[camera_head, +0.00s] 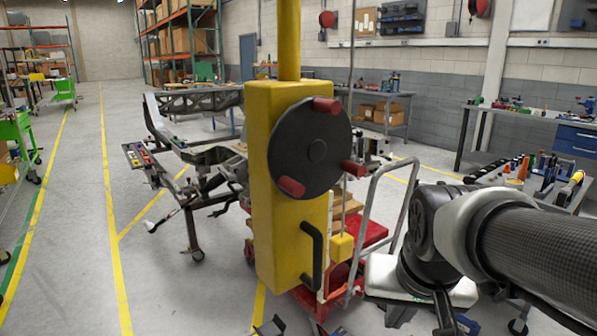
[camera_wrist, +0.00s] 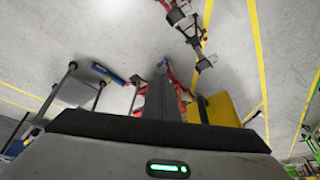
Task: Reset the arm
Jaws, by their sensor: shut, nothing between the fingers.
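My gripper (camera_wrist: 160,92) shows in the wrist view as a dark pair of fingers pressed together above the grey housing with a green light. It is shut and holds nothing. The fingers hang over the grey floor. In the head view my dark and white arm reaches in from the right and bends downward at the wrist; the fingertips are not clear there.
A yellow box (camera_head: 260,230) on a post, with a black wheel (camera_head: 312,148) with red knobs, stands close left of my arm. Behind it are a chassis frame (camera_head: 200,150) and a cart handle (camera_head: 392,165). A workbench (camera_head: 535,115) is at right.

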